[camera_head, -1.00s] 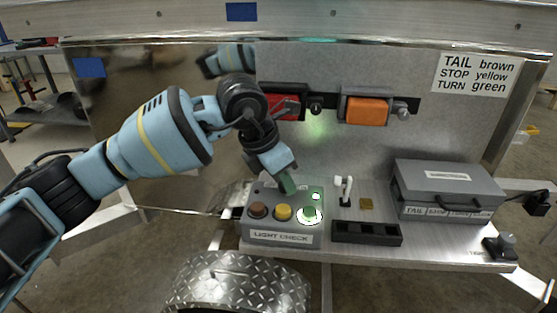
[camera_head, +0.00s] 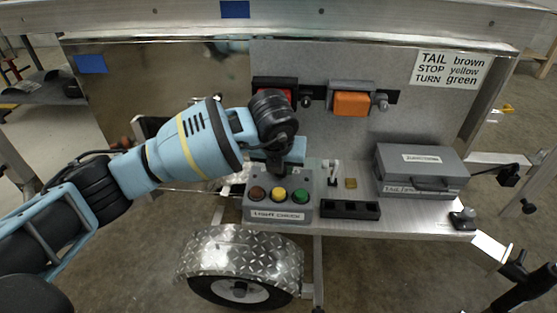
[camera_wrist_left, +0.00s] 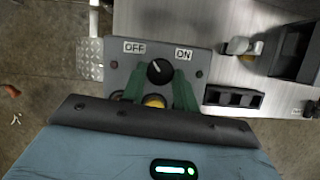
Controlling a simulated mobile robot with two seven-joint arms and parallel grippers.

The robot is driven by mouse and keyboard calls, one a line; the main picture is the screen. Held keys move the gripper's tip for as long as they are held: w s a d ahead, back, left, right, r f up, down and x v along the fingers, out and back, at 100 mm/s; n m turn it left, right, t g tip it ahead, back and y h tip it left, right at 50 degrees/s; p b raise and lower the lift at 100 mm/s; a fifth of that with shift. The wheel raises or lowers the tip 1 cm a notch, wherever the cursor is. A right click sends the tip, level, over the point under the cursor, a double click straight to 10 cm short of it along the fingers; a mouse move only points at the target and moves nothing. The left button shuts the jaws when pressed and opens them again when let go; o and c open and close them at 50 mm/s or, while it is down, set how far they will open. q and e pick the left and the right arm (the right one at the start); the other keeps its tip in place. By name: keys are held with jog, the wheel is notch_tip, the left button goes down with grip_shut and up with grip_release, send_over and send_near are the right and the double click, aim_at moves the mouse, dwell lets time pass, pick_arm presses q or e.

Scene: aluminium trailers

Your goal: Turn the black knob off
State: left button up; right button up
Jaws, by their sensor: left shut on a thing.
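The black knob (camera_wrist_left: 160,70) sits on the grey control box, between the OFF label (camera_wrist_left: 134,47) and the ON label (camera_wrist_left: 184,54). Its white pointer mark leans up and slightly left in the left wrist view. My left gripper (camera_wrist_left: 159,76) has its green fingers on either side of the knob, shut on it. In the head view my left gripper (camera_head: 285,158) is over the back of the light check box (camera_head: 262,213), and the knob is hidden behind it. The brown (camera_head: 257,194), yellow (camera_head: 279,195) and green (camera_head: 301,197) lights look unlit. My right gripper is out of view.
A white toggle switch (camera_head: 332,173) and a black tray (camera_head: 350,210) are right of the box. A grey case (camera_head: 420,168) stands farther right. Red (camera_head: 273,93) and orange (camera_head: 351,104) lamps are on the panel behind. A wheel fender (camera_head: 240,250) lies below.

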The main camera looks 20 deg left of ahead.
pick_arm(q)
jog(key=shift+d+n, duration=0.1)
jog(key=shift+n, duration=0.3)
jog(key=shift+f, duration=0.1)
jog(key=o, duration=1)
jog(key=shift+p, duration=0.3)
jog(key=v, duration=0.8)
jog(key=shift+w+d+p, duration=0.1)
jog(key=shift+d+p, duration=0.05)
jog(key=shift+p, duration=0.2)
